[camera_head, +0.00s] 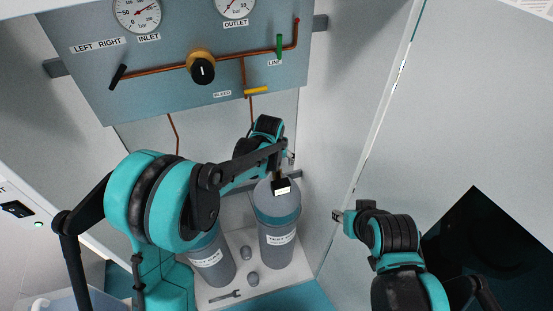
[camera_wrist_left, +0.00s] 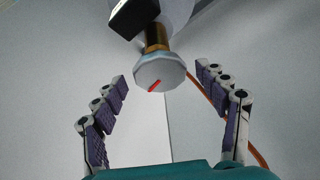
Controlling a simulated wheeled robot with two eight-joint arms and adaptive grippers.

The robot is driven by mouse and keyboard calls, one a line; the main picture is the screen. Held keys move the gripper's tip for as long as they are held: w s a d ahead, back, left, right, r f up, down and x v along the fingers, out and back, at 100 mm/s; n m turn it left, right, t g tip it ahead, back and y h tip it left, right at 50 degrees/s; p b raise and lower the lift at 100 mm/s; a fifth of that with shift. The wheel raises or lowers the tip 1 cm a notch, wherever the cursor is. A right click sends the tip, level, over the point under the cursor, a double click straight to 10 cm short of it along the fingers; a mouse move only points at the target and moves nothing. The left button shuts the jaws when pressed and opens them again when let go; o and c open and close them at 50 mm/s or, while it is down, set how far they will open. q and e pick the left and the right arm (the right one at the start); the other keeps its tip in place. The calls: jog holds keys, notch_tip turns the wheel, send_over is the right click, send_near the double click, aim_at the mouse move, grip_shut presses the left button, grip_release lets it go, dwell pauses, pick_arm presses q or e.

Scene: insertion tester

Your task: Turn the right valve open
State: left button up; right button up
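The right valve sits on top of the right grey cylinder (camera_head: 278,238), in the head view's middle. In the left wrist view its pale faceted knob (camera_wrist_left: 160,73) has a red mark and a brass stem (camera_wrist_left: 155,38). My left gripper (camera_wrist_left: 162,80) is open, with its two fingers on either side of the knob, and gaps show on both sides. In the head view my left arm hides most of the knob and of this gripper (camera_head: 287,155). My right gripper (camera_head: 340,215) is right of the cylinders, away from the valve; its finger opening is too small to judge.
The left cylinder (camera_head: 212,262) stands beside the right one, partly behind my left arm. A wrench (camera_head: 224,296) lies on the white base in front. A panel (camera_head: 150,60) with gauges, a black regulator knob (camera_head: 202,71) and green and yellow handles hangs above.

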pick_arm(q)
jog(key=c, duration=0.9)
jog(key=shift+o, duration=0.2)
jog(key=shift+d+n+y+b, duration=0.1)
jog(key=shift+n+y+b, duration=0.2)
jog(key=shift+n+y, duration=0.85)
jog(key=shift+n+h, duration=0.45)
jog(key=o, duration=1.2)
jog(key=shift+c, duration=0.2)
jog(key=v, duration=1.2)
